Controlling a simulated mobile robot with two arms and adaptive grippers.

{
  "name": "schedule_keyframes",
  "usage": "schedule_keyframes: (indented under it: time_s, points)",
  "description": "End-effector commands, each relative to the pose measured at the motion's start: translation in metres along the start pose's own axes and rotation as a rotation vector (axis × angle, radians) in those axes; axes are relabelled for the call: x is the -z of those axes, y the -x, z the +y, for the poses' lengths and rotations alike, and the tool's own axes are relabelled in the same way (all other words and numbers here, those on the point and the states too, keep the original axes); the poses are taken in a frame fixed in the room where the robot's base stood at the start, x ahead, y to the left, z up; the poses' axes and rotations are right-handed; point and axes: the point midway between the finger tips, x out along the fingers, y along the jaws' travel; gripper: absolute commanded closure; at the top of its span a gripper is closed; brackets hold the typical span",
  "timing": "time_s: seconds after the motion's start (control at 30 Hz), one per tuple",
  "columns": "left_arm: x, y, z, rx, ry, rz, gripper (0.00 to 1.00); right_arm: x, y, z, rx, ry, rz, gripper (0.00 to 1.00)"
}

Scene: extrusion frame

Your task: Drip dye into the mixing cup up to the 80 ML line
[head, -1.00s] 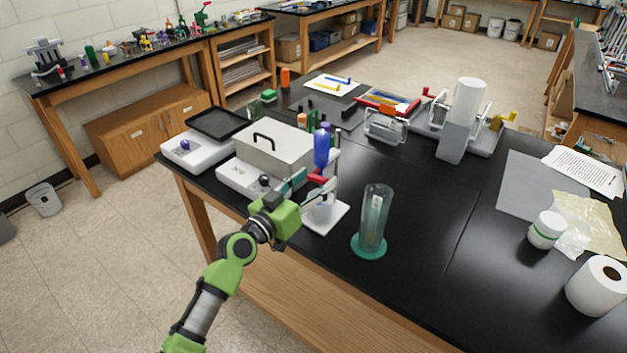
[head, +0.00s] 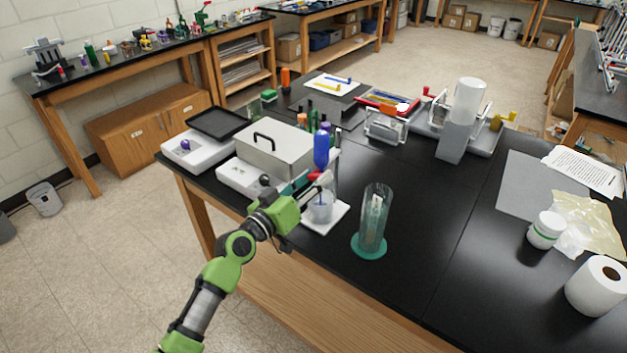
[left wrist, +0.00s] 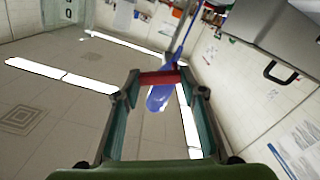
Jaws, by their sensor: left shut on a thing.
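The dye bottle (head: 321,149) is blue and stands upright above the clear mixing cup (head: 320,212). The cup sits on a white base (head: 338,214) near the table's front left edge. A red tap handle (head: 314,176) is just under the bottle. My left gripper (head: 308,186) is at this handle. In the left wrist view, the gripper (left wrist: 161,80) is shut on the red handle (left wrist: 160,76), with blue (left wrist: 160,97) beyond it. A thin blue streak shows in the cup. The cup's marks and dye level are too small to read. My right gripper is out of view.
A clear cylinder on a green foot (head: 369,247) stands right of the cup. A metal-lidded box (head: 275,148) and a white balance (head: 190,153) are to the left.

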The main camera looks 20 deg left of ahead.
Motion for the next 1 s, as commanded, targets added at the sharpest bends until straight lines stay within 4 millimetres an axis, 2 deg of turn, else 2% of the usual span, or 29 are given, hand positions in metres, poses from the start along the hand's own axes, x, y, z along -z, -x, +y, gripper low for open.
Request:
schedule_keyframes:
  time_s: [1.0]
  points:
    - [0.018, 0.000, -0.011, 0.001, 0.934, 0.001, 0.84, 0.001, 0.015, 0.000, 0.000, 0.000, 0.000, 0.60]
